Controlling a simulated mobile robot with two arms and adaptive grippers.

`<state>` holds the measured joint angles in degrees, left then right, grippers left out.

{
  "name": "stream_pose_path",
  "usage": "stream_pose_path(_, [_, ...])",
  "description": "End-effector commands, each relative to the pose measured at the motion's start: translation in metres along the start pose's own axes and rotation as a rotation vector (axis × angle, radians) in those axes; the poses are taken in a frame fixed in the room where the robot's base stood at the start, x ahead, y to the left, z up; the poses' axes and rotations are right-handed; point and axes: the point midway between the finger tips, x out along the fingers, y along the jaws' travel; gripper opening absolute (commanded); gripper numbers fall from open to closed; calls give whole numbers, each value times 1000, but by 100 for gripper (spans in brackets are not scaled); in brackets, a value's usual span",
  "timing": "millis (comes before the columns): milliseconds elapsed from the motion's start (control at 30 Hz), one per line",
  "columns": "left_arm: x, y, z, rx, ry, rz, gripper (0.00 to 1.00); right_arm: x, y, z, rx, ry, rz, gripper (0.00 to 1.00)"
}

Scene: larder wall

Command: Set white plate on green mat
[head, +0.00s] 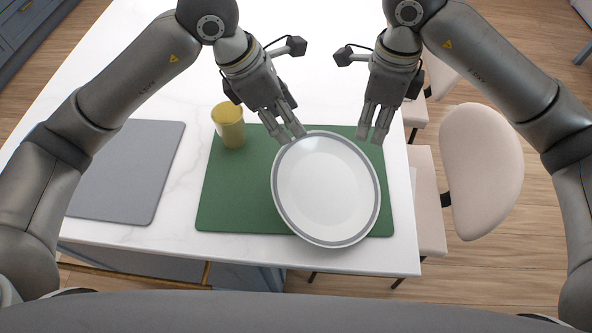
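A round white plate (325,188) with a grey band near its rim lies over the right part of the green mat (230,195). Its near edge reaches past the mat's near edge in the picture. I cannot tell whether it rests flat or sits slightly above the mat. My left gripper (286,135) is at the plate's far left rim, with its fingers apart. One fingertip is close to the rim, and I cannot tell whether it touches. My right gripper (371,138) is open and empty just beyond the plate's far right rim.
A yellow cup (228,125) stands on the mat's far left corner, near my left gripper. A grey mat (127,172) lies bare to the left on the white marble counter (190,215). Pale chairs (480,170) stand along the counter's right side.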

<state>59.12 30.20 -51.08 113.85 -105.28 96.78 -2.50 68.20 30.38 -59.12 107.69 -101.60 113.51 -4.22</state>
Motion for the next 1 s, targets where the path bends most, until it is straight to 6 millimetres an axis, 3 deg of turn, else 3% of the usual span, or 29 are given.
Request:
stream_pose_path(467, [-9, 1, 0, 0, 0, 3, 63, 0, -1, 0, 3, 1, -1, 29])
stream_pose_path(1000, [-108, 2, 0, -2, -2, 4, 63, 0, -1, 0, 3, 1, -1, 29])
